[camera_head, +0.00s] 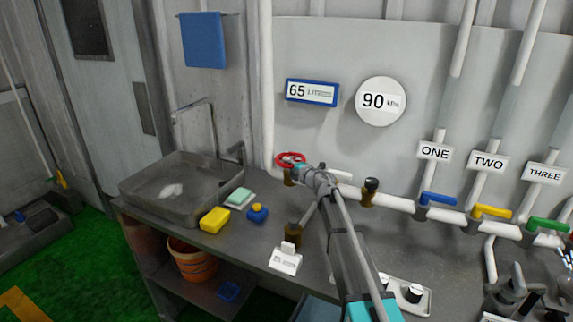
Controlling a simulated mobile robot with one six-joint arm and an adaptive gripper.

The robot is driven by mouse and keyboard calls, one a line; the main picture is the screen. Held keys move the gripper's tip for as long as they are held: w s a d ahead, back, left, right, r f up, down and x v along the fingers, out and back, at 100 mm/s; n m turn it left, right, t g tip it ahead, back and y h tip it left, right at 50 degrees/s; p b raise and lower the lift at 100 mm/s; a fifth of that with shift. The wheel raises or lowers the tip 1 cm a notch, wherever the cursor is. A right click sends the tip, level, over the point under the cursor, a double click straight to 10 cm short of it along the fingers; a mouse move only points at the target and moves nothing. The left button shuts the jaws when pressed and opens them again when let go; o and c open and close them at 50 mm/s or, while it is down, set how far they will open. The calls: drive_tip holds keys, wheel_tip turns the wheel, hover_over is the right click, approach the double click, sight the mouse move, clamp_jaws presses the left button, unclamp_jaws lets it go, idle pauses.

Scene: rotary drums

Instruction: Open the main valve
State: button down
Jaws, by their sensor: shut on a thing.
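The main valve looks to be the red handwheel (288,157) on the brass fitting at the left end of the white pipe, low on the back wall. My gripper (299,168) is at the right side of the red wheel and shut on its rim. The fingertips are small in the picture and my arm hides part of the pipe behind it. The digital display (312,92) above reads 65 litres, and the round gauge (381,101) reads 90 kPa.
Blue (439,198), yellow (492,211) and green (547,224) lever valves sit under signs ONE, TWO and THREE. The sink (180,185), yellow sponge (214,220), blue bottle (257,213) and a white-labelled item (285,260) are on the bench left of my arm.

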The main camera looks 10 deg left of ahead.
drive_tip(key=shift+d+n+g+y, duration=0.1)
drive_tip(key=shift+n+g+y, duration=0.4)
drive_tip(key=shift+g, duration=0.4)
drive_tip(key=c, duration=0.6)
unclamp_jaws()
drive_tip(key=shift+o, duration=0.2)
drive_tip(key=shift+s+d, duration=0.1)
